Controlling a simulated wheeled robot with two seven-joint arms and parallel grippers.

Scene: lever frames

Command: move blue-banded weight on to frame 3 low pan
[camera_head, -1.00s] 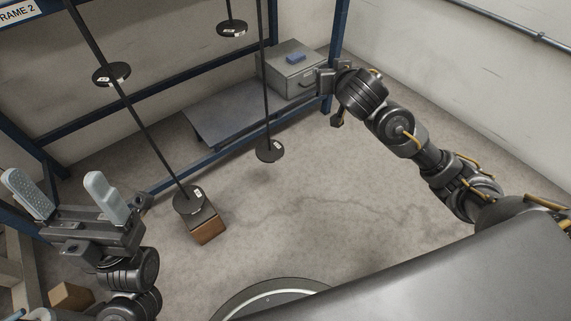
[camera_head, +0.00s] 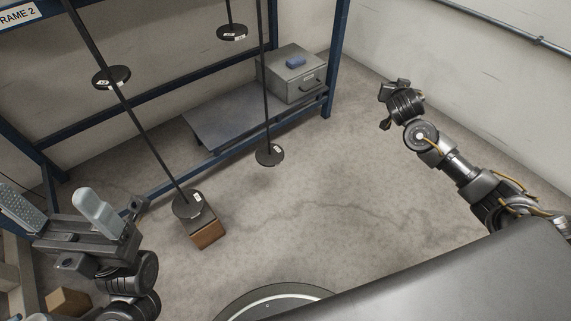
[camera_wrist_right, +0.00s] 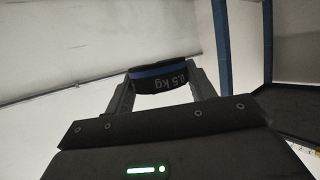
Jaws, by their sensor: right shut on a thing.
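The blue-banded weight (camera_wrist_right: 163,79), dark and marked 0.5 kg, sits between the fingers of my right gripper (camera_wrist_right: 160,88) in the right wrist view. In the head view my right gripper (camera_head: 384,104) is raised at the right, clear of the hanging rods; I cannot make out the weight there. My left gripper (camera_head: 58,212) is open and empty at the lower left. Dark round pans hang on rods: a lower one (camera_head: 270,155) at centre, another lower one (camera_head: 188,204) at left, and upper ones (camera_head: 112,78) and (camera_head: 232,32). No frame 3 label is in view.
A "FRAME 2" label (camera_head: 18,15) is on the blue frame at top left. A brown block (camera_head: 207,235) is at the left lower pan. A grey drawer box (camera_head: 290,85) with a blue item (camera_head: 295,62) stands on a low grey shelf (camera_head: 215,125). Floor at centre right is clear.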

